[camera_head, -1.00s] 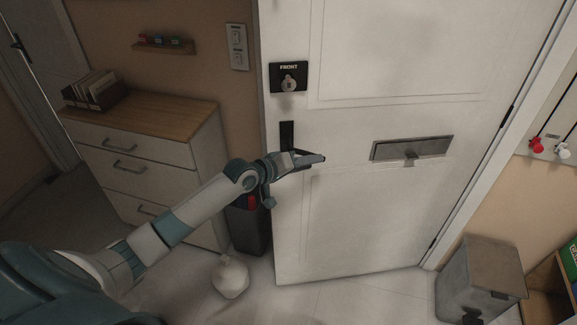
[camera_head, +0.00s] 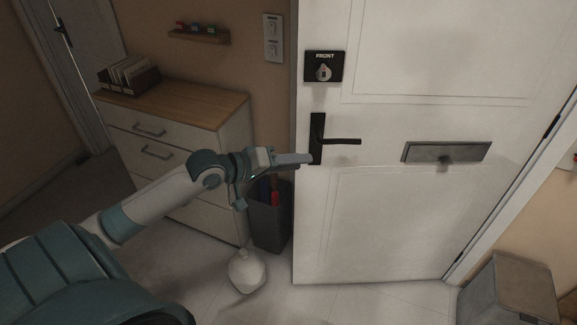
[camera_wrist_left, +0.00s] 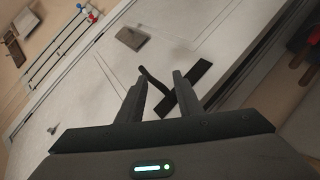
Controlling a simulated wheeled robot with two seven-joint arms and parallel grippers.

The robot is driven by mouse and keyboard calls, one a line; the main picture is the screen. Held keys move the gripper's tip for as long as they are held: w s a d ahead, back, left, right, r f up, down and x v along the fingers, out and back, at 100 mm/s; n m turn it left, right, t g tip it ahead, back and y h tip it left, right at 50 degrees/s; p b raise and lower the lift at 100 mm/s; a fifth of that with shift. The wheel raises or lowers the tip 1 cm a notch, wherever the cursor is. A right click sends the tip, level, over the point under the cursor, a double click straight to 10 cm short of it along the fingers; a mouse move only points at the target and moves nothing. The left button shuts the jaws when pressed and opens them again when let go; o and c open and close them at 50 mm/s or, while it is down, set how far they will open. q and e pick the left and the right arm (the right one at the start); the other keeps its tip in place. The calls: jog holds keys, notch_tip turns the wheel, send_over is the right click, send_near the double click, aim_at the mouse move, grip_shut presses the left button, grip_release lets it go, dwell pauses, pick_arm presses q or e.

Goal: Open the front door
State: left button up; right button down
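The white front door (camera_head: 400,225) fills the middle and right of the head view. A black lever handle (camera_head: 342,141) sticks out level to the right from its black plate, under a lock box marked FRONT (camera_head: 324,67). My left gripper (camera_head: 308,159) is in front of the plate's lower end, left of the lever, and looks empty. In the left wrist view its two fingers (camera_wrist_left: 160,90) are apart, with the handle (camera_wrist_left: 158,84) showing beyond and between their tips; I see no clear contact. Whether the door is latched cannot be told. My right gripper is out of view.
A drawer chest (camera_head: 180,103) stands left of the door. A dark bin (camera_head: 271,225) and a pale vase-like object (camera_head: 246,272) are on the floor near the door's left edge. A metal mail slot (camera_head: 447,152) is on the door, and a grey box (camera_head: 510,290) stands at right.

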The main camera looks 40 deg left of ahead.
pick_arm(q)
jog(key=shift+v, duration=1.05)
